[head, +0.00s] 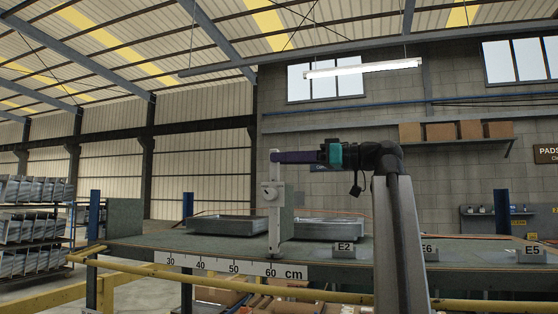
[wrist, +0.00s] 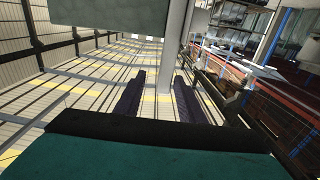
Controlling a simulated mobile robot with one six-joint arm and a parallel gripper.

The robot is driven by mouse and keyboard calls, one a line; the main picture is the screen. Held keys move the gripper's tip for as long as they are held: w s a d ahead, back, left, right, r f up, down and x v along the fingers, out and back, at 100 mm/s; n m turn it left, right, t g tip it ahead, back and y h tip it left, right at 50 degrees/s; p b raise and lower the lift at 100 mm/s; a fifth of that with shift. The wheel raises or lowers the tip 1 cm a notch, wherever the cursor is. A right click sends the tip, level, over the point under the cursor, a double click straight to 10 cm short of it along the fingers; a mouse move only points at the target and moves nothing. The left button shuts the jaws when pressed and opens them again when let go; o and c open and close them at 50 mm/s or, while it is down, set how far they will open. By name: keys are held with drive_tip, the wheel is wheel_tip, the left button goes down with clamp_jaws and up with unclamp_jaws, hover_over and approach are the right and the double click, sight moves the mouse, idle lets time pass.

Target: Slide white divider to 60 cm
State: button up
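The white divider (head: 274,222) stands upright on the grey bench, a pale post with a knob on its front and a grey-green panel behind it. Its foot is at about the 60 mark of the centimetre scale (head: 232,267); the exact reading is too small to tell. My gripper (head: 277,157) reaches in from the right at the top of the post. In the wrist view the pale post (wrist: 177,45) passes between my two dark purple fingers (wrist: 158,76). A gap shows on the left of the post; it is close to the right finger. My gripper is open around it.
A metal tray (head: 222,224) lies left of the divider and another metal tray (head: 328,229) lies right of it. Signs E2 (head: 344,250) and E5 (head: 532,253) stand on the bench to the right. A yellow rail (head: 460,304) runs along the front.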

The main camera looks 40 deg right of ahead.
drive_tip(key=b+v, duration=0.1)
drive_tip(key=v, duration=1)
drive_tip(key=shift+b, duration=0.35)
drive_tip(key=shift+a, duration=0.15)
